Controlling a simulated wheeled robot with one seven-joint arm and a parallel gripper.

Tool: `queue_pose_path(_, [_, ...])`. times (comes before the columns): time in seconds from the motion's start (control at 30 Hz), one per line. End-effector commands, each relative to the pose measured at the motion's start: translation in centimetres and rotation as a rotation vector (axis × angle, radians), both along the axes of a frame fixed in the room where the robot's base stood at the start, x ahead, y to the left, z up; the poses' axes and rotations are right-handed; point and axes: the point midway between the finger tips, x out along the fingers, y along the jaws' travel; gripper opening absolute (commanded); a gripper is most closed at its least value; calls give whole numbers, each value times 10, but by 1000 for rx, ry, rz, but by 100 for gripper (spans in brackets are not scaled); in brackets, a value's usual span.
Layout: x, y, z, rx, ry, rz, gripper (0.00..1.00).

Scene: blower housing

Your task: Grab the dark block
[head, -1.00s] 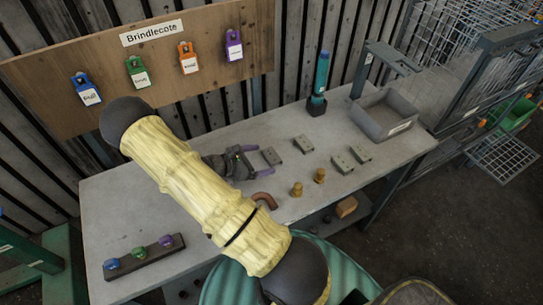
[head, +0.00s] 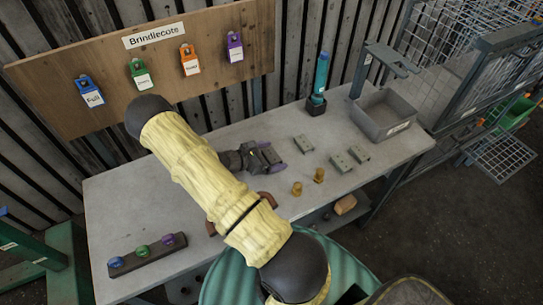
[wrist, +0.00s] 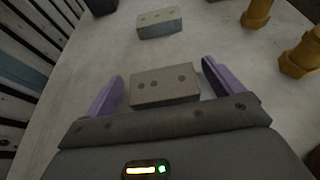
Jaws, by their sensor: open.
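In the wrist view a grey-brown block (wrist: 165,87) with a row of dark holes lies flat on the bench between the purple fingers of my gripper (wrist: 163,72). It looks darker than the greenish-grey block (wrist: 160,22) beyond it, which also lies on the bench. My gripper is open, with a finger on each side of the near block and a visible gap at least on the right. In the head view my gripper (head: 273,158) is low over the bench's middle, largely hiding the near block. The greenish-grey block (head: 303,144) lies to its right.
Brass fittings (head: 297,188) (head: 319,175) stand near the front edge. A grey bin (head: 385,117) and a teal bottle (head: 320,75) stand at the back right. A padlock rail (head: 147,254) lies front left.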

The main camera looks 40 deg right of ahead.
Motion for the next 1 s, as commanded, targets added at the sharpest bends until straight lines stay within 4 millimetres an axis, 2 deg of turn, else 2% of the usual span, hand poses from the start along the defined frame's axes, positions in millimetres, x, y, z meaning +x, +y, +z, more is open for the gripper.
queue_pose_path(0.07, [0,0,0,0,0,-1,93])
queue_pose_path(0.1, [0,0,0,0,0,-1,89])
queue_pose_path(0.3, [-1,-1,0,0,0,-3,50])
queue_pose_path(0.37, [-1,-1,0,0,0,-3,40])
queue_pose_path(0.73, [0,-1,6,-1,-1,-2,40])
queue_pose_path(0.87, [1,0,20,-2,-3,0,40])
queue_pose_path(1.0, [1,0,42,-2,-5,-1,40])
